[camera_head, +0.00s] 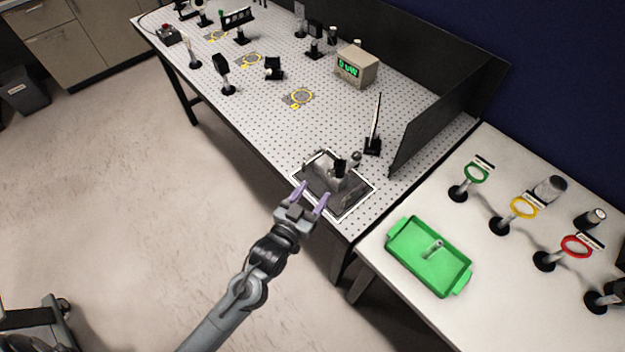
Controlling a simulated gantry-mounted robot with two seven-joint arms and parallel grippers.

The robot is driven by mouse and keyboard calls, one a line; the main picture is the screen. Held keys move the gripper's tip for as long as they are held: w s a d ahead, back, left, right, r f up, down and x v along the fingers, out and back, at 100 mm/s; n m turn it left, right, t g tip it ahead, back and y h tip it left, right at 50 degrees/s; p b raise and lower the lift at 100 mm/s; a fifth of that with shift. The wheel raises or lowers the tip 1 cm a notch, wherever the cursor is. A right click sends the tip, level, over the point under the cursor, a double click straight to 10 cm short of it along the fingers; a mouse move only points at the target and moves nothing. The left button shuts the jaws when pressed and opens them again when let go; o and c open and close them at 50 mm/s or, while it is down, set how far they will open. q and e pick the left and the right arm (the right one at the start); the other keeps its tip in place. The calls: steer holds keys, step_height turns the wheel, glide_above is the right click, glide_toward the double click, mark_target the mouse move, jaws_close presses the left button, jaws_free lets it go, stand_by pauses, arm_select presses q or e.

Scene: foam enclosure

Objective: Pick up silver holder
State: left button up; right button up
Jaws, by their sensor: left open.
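A silver block-like piece (326,174) with a dark part beside it sits on a dark, white-edged square pad (348,204) at the near corner of the perforated table. A small silver cylindrical piece (433,248) lies in a green tray (458,282) on the white table; I cannot tell which of the two is the silver holder. My left gripper (314,194) has its two purple fingers apart and empty. In the picture its fingertips overlap the pad's near edge, just below the silver block; their height above it is unclear. My right gripper is not in view.
Stands with green, yellow and red rings (575,246) occupy the white table. A meter box (356,67) stands farther back.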

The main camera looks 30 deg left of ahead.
mark_target(331, 176)
arm_select(q)
steer(key=shift+t, duration=0.4)
steer(key=w+b, duration=0.1)
steer(key=w, duration=0.1)
steer(key=w+d+f+b, duration=0.1)
steer(key=w, duration=0.2)
steer(key=w+f+b, duration=0.1)
steer(key=w+b, duration=0.1)
steer(key=shift+w+d+f, duration=0.1)
steer(key=shift+w+d, duration=0.1)
steer(key=shift+w, duration=0.2)
steer(key=shift+w+a, duration=0.1)
steer(key=shift+w, duration=2.75)
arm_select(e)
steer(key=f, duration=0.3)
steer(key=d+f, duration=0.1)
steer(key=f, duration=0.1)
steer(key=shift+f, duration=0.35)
